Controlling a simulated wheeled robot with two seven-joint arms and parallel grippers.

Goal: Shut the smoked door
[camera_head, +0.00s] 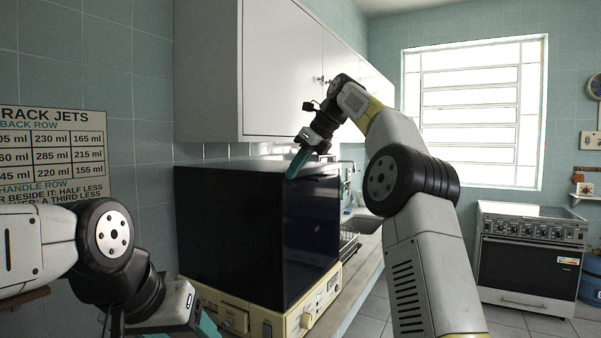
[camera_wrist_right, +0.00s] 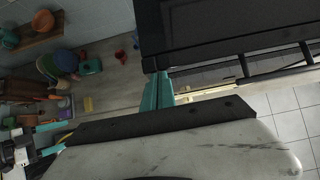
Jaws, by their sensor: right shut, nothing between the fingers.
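The smoked door belongs to a dark, glossy box (camera_head: 232,235) on a cream base with knobs (camera_head: 300,318). In the head view its dark faces look upright and flush, and I cannot tell whether the door stands ajar. My right gripper (camera_head: 293,168) reaches in from the right, its teal fingers shut and empty at the box's top edge. In the right wrist view, the fingertips (camera_wrist_right: 157,80) are together beside the corner of a dark panel (camera_wrist_right: 215,28); contact is unclear. My left gripper (camera_head: 207,325) is low at the left, before the base, partly cut off by the frame.
White wall cupboards (camera_head: 285,65) hang above and behind the box. A wall chart (camera_head: 55,155) is at the left. A counter with a sink (camera_head: 362,224) and a dish rack (camera_head: 348,245) runs behind. A stove (camera_head: 530,258) stands at the right, with open floor before it.

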